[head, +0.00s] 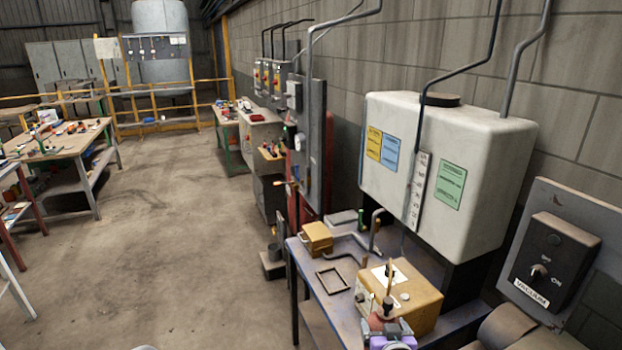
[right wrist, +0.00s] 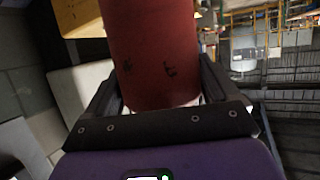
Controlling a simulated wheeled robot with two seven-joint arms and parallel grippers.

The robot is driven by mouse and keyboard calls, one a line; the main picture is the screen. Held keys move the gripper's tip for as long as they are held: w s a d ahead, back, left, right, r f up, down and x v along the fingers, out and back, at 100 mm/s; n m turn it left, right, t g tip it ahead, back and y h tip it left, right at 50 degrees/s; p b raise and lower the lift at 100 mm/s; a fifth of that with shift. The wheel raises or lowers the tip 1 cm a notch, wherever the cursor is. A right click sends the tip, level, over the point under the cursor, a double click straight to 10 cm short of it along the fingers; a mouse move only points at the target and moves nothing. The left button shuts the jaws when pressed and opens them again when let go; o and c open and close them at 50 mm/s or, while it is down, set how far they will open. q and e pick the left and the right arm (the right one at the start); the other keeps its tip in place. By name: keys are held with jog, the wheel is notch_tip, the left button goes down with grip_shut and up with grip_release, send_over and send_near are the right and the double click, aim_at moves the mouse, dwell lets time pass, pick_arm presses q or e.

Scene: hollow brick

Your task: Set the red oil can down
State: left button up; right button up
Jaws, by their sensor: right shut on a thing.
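The red oil can (head: 380,322) is at the lower right of the head view, in front of the yellow-tan box on the bench. My left gripper is not in view.
A blue-grey bench (head: 345,315) carries a tan box (head: 425,300), a smaller yellow box (head: 317,238) and a flat dark square frame (head: 333,278). Its left part has some bare room. A white tank (head: 480,150) and a vacuum switch box (head: 555,260) stand close on the right.

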jog(key=s+f, duration=0.5)
jog(key=f, duration=0.6)
jog(key=shift+s+f, duration=0.2)
jog(key=shift+s, duration=0.2)
jog(key=shift+a, duration=0.15)
